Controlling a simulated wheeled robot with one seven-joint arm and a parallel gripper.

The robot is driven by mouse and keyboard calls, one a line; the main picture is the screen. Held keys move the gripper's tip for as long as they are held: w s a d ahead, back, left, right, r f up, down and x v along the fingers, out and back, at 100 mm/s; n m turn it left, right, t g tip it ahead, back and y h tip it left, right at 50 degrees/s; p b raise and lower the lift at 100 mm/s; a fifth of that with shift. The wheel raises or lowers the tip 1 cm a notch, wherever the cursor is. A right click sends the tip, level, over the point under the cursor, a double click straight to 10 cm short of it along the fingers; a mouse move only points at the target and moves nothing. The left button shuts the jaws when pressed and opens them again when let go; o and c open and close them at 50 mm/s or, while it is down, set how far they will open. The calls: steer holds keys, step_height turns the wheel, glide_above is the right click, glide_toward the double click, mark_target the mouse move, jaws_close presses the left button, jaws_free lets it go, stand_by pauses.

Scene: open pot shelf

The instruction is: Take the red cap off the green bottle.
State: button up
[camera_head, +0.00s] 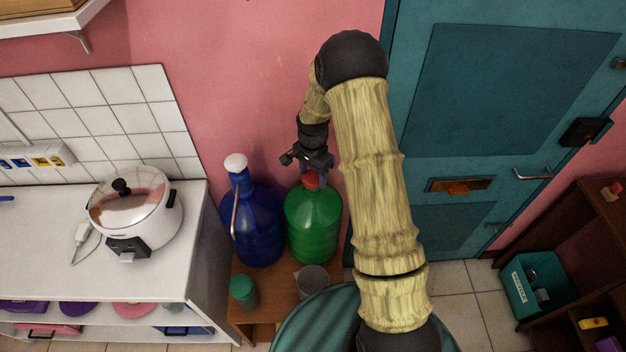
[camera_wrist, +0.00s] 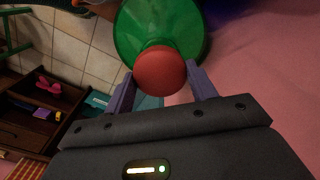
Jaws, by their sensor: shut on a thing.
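The green bottle (camera_head: 313,228) stands upright on a low wooden stand, right of a blue bottle. Its red cap (camera_head: 311,181) is at the top of its neck, just below my gripper (camera_head: 310,172). In the wrist view the red cap (camera_wrist: 160,70) lies between the two fingers of my gripper (camera_wrist: 160,82), with the green bottle (camera_wrist: 150,25) behind it. My gripper is shut on the cap. The cap appears to be on the bottle's neck; the joint between them is hidden.
The blue bottle (camera_head: 256,222) with a white cap stands close on the left. A green jar (camera_head: 243,291) and a grey cup (camera_head: 312,281) stand in front on the wooden stand (camera_head: 270,272). A pink wall is behind. A white counter (camera_head: 60,240) with a rice cooker (camera_head: 140,213) is at left.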

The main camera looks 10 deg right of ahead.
mark_target(313, 176)
step_height(313, 176, up, 8)
steer(key=shift+f+b, duration=0.1)
steer(key=shift+b, duration=0.85)
steer(key=shift+f, duration=0.1)
